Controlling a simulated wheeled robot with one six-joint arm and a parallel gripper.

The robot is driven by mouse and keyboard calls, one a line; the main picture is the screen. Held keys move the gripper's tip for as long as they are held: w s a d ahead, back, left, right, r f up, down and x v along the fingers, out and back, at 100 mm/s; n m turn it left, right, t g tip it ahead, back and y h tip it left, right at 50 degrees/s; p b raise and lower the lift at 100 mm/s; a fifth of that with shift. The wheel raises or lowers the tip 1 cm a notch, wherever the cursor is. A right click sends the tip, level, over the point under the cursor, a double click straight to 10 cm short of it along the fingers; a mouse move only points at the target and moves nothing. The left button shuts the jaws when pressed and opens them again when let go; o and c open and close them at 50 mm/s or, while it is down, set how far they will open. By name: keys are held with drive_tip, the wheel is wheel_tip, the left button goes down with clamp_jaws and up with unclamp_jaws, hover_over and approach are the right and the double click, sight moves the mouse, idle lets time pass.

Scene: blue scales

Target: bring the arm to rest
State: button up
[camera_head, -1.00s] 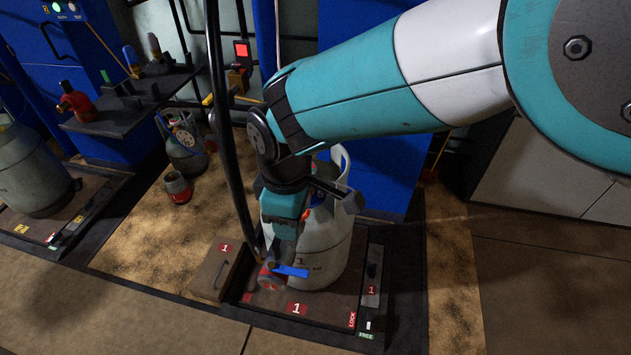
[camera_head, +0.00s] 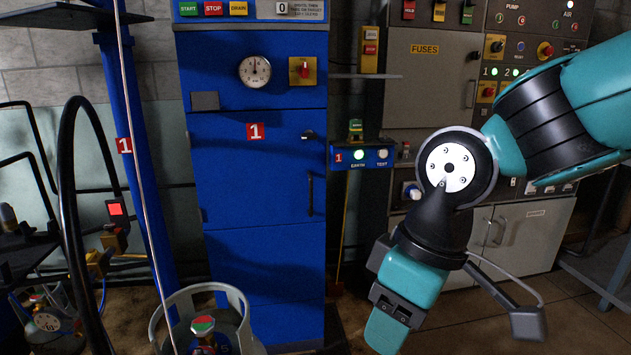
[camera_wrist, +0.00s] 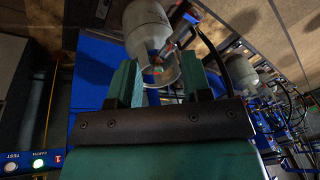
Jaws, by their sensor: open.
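My arm is bent at the right of the head view, and my gripper (camera_head: 385,335) hangs from its wrist, pointing down and slightly left, at the lower middle. In the wrist view the two teal fingers of my gripper (camera_wrist: 160,85) stand apart with a gap between them. I see nothing held in the gap. A pale gas cylinder (camera_wrist: 147,28) shows beyond the fingers, apart from them. In the head view its collar and valve top (camera_head: 205,298) stand at the lower left, clear of my gripper. The cylinder's lower body is cut off there.
A blue cabinet (camera_head: 265,190) marked 1 stands behind, with a gauge and buttons on top. A blue post (camera_head: 135,150) and a black hose (camera_head: 68,190) rise at left. A grey control cabinet (camera_head: 425,100) stands behind my arm. A small blue button box (camera_head: 362,156) sits between the cabinets.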

drive_tip(key=s+d+r+m+y, duration=0.1)
drive_tip(key=s+d+r+m, duration=0.1)
drive_tip(key=s+d+m, duration=0.35)
wheel_tip(320, 180, up, 17)
drive_tip(key=s+d+n+p, duration=0.1)
drive_tip(key=p, duration=1.7)
drive_tip(key=shift+s+n+t, duration=0.3)
drive_tip(key=shift+n, duration=0.05)
drive_tip(key=shift+f, duration=0.1)
